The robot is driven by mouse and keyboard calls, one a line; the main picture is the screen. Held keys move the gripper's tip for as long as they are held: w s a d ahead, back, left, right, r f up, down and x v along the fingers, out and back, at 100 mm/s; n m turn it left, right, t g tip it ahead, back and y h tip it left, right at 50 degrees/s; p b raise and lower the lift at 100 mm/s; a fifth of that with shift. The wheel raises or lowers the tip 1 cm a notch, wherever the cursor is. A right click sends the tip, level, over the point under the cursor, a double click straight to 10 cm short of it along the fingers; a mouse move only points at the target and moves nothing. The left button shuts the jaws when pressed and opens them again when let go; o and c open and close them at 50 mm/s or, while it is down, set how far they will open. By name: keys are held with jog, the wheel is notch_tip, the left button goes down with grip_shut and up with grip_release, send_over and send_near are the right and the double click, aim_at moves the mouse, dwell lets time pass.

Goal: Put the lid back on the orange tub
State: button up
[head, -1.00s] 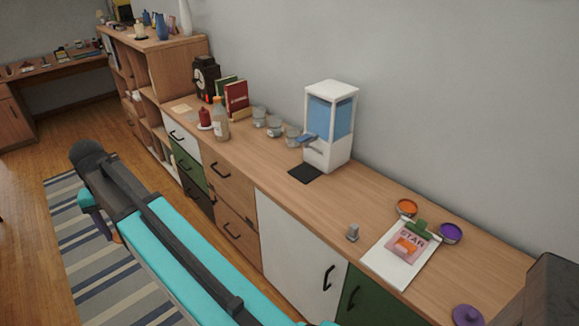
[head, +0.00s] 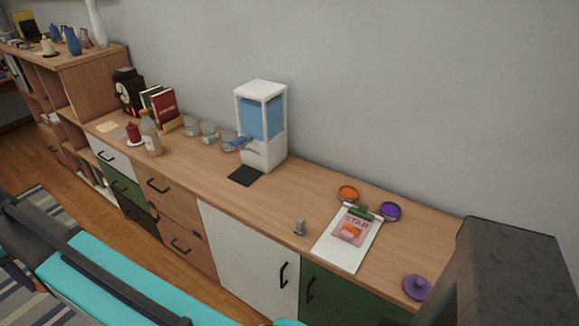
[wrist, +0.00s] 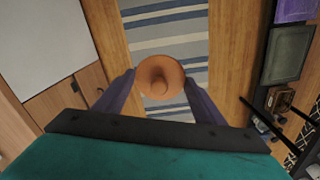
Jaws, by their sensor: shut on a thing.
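The orange tub (head: 347,193) stands open on the wooden counter, behind a clipboard. An orange-tan round lid (wrist: 161,88) with a centre knob shows in the wrist view. My gripper (wrist: 159,78) is shut on this lid, with one purple finger on either side of its rim. The striped rug lies below the held lid, so the gripper is out over the floor, away from the counter. My gripper is outside the head view; only part of my teal arm shows at the lower left.
A purple tub (head: 391,210) stands right of the orange one, and a purple lid (head: 417,287) lies near the front edge. The clipboard (head: 340,258) holds a pink card. A small grey object (head: 300,227) and a white dispenser (head: 262,125) stand to the left.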

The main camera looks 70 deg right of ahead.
jog(key=shift+d, duration=0.15)
